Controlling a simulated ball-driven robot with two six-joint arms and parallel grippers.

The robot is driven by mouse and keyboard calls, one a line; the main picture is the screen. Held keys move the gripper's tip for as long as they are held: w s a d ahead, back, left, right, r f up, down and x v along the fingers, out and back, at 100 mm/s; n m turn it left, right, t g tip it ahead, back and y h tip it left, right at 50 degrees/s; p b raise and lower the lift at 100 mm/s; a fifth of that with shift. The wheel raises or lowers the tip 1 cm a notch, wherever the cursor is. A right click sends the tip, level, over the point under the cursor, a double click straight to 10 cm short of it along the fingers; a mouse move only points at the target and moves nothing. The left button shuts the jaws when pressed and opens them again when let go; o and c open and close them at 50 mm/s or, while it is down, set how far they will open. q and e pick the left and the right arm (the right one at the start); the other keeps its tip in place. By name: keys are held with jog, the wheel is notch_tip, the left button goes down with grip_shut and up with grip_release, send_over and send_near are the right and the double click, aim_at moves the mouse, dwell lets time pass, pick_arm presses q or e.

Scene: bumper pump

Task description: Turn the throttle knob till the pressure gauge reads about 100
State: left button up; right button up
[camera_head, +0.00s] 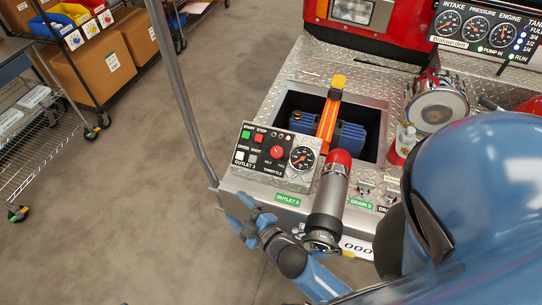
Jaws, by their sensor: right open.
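The red throttle knob (277,152) sits on a tilted black control panel (249,161) above its THROTTLE label. A small round gauge (302,157) is just right of it. The gauge labelled PRESSURE (474,27) is the middle dial of the panel at the top right; its reading is too small to tell. My right gripper (243,210) is open and empty, below and left of the control panel, apart from the knob. My left gripper is out of view.
A silver pipe outlet with a red collar (338,161) stands right of the panel. Behind are an open bay with a blue pump (350,136) and an orange bar (328,118). A grey pole (184,95) rises left of the panel.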

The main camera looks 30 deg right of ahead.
jog(key=n+g+h+b, duration=0.1)
jog(key=n+g+h, duration=0.2)
jog(key=n+h, duration=1.35)
send_near(275, 156)
jog(key=p+x, duration=0.1)
jog(key=x, duration=0.9)
jog(key=shift+d, duration=0.25)
jog(key=shift+c, duration=0.3)
jog(key=shift+w, duration=0.1)
jog(key=c, duration=1)
